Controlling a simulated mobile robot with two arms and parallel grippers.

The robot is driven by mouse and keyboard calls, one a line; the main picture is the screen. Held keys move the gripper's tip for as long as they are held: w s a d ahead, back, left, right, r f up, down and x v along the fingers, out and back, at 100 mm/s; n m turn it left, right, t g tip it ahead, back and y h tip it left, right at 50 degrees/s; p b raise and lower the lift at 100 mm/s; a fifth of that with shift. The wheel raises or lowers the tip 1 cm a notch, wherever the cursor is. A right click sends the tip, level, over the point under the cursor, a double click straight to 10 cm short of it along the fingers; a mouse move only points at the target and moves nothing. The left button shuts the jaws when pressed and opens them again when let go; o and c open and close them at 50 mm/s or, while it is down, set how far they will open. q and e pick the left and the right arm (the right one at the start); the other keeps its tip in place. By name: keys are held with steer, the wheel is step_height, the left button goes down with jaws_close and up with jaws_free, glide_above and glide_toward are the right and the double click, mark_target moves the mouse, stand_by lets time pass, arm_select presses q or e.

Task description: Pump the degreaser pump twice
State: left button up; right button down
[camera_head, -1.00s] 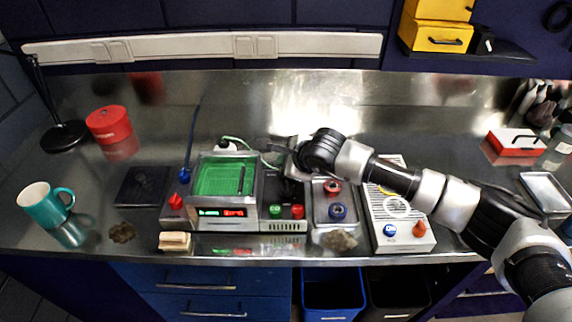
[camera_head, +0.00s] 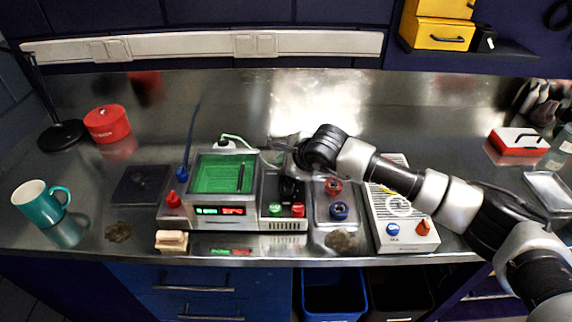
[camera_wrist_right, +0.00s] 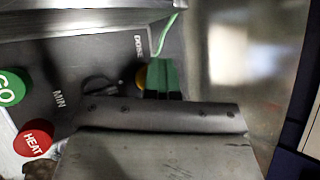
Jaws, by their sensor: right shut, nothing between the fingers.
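The silver cleaner unit (camera_head: 240,212) has a green-lit screen or tank on top and a control panel at its right. In the right wrist view, a yellow round top (camera_wrist_right: 141,76) beside the word DOSE looks like the degreaser pump. My right gripper (camera_wrist_right: 165,80) is shut and empty, its green fingertips just beside that yellow top and partly covering it. I cannot tell whether they touch. In the head view, my right gripper (camera_head: 274,158) is over the unit's back right, and the pump is not clearly visible there. My left gripper is not in view.
Green GO (camera_wrist_right: 10,86) and red HEAT (camera_wrist_right: 34,138) buttons sit near the gripper. A metal tray (camera_head: 318,222) with red and blue parts and a white control box (camera_head: 412,238) stand to the right. A teal mug (camera_head: 38,205) is at the far left.

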steer(key=shift+s+d+f, duration=0.1)
steer(key=shift+f, duration=0.2)
steer(key=shift+w+r+p, duration=0.2)
steer(key=shift+r+p, duration=0.35)
steer(key=shift+r, duration=2.6)
